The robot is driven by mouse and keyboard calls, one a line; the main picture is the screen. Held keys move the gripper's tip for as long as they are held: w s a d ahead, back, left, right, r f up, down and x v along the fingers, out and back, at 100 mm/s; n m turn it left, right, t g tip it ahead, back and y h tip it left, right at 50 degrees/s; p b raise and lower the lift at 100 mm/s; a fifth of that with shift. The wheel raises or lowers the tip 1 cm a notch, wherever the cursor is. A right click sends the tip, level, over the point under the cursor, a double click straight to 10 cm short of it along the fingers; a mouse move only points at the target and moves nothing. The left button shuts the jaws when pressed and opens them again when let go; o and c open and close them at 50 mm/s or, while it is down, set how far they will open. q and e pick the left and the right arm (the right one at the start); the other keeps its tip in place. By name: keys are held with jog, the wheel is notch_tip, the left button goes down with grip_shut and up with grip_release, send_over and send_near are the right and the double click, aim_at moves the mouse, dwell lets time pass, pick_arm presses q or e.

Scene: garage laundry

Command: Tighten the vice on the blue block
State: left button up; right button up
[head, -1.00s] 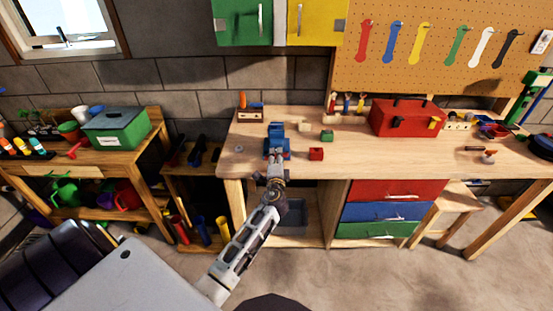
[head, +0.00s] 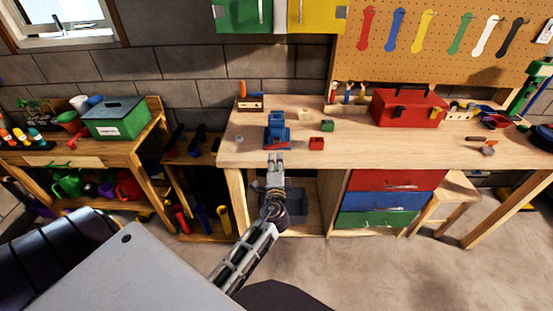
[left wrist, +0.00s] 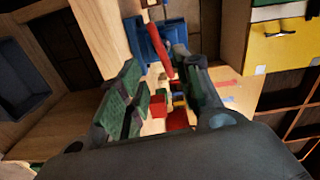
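The blue vice (head: 278,134) stands at the front edge of the wooden workbench. A blue part shows at its top, and I cannot tell whether this is the blue block or part of the vice. In the left wrist view the vice (left wrist: 150,45) is ahead of the fingers, with its red handle bar (left wrist: 161,48) slanting toward the gap between them. My left gripper (head: 276,158) is just in front of the vice, at the bench edge. In the left wrist view its fingers (left wrist: 160,70) are apart, with nothing gripped between them. My right gripper is not in view.
A red block (head: 316,144), a green block (head: 327,126) and a cream block (head: 305,114) lie right of the vice. A red toolbox (head: 408,108) stands farther right. The bench top (head: 370,147) is clear along its front. Drawers (head: 390,200) are below.

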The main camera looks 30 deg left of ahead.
pick_arm(q)
jog(key=shift+v, duration=1.3)
